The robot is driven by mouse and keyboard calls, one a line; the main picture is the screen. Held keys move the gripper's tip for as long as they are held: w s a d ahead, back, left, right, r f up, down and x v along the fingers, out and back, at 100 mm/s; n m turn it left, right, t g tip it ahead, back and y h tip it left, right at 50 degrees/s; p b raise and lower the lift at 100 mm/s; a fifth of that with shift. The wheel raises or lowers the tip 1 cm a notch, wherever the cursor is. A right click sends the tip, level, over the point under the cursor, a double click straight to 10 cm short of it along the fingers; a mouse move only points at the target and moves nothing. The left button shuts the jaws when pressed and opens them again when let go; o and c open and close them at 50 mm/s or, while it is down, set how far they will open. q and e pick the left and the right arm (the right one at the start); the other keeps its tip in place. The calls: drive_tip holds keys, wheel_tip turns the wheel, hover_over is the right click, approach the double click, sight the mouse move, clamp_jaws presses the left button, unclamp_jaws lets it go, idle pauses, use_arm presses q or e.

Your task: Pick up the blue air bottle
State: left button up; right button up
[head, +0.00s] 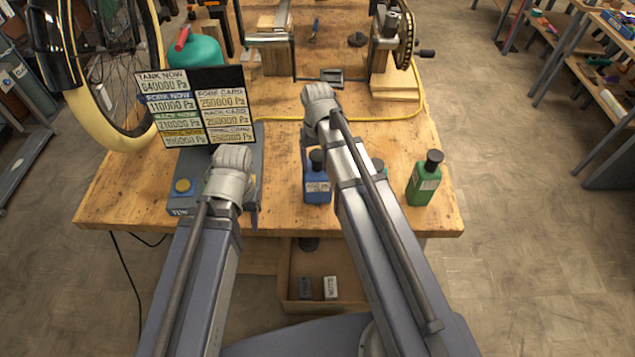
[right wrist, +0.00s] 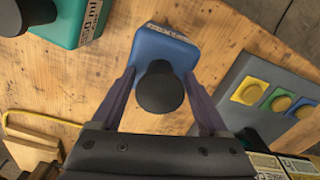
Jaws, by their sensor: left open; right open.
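The blue air bottle (head: 318,190), with a black cap and a pale label, stands on the wooden workbench near its front edge. In the right wrist view the blue bottle (right wrist: 163,48) is seen from above, with its black cap between my fingers. My right gripper (right wrist: 160,76) is open, one finger on each side of the bottle; I cannot tell whether they touch it. In the head view my right wrist and forearm hide most of that gripper. My left gripper (head: 252,215) is open over the grey button console, mostly hidden by its own wrist.
The console (head: 183,203) with a pressure display (head: 198,106) is on the left. A yellow cable, clamps and a wheel lie beyond. An open drawer (head: 324,268) is below.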

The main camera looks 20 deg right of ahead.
drive_tip(key=shift+c, duration=0.4)
clamp_jaws()
idle(0.4)
